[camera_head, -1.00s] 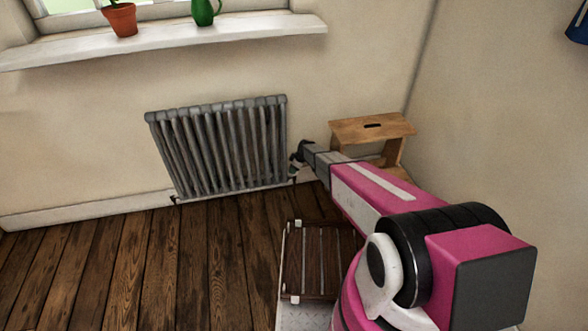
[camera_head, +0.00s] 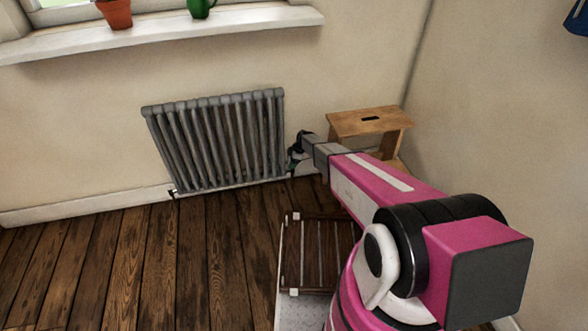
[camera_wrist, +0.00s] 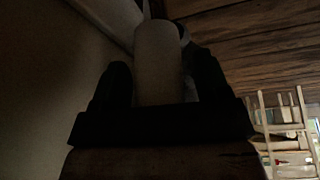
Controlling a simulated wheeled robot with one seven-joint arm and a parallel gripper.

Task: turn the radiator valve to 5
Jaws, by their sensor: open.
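The grey ribbed radiator (camera_head: 215,140) is on the wall below the window sill. My gripper (camera_head: 296,153) is at its lower right side, small and dark in the head view. In the wrist view a pale, rounded cylinder, the radiator valve (camera_wrist: 158,62), stands between the two dark fingers of my gripper (camera_wrist: 159,72). The fingers are open, one on each side of the valve. The picture is dark, so I cannot tell whether they touch it. No numbers or mark on the valve can be read. In the head view my gripper hides the valve.
A wooden step stool (camera_head: 370,122) stands just right of my gripper, near the wall corner. A plant pot (camera_head: 115,13) and a green jug (camera_head: 201,8) stand on the sill (camera_head: 170,36) above. The wooden floor (camera_head: 120,260) at the left is clear.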

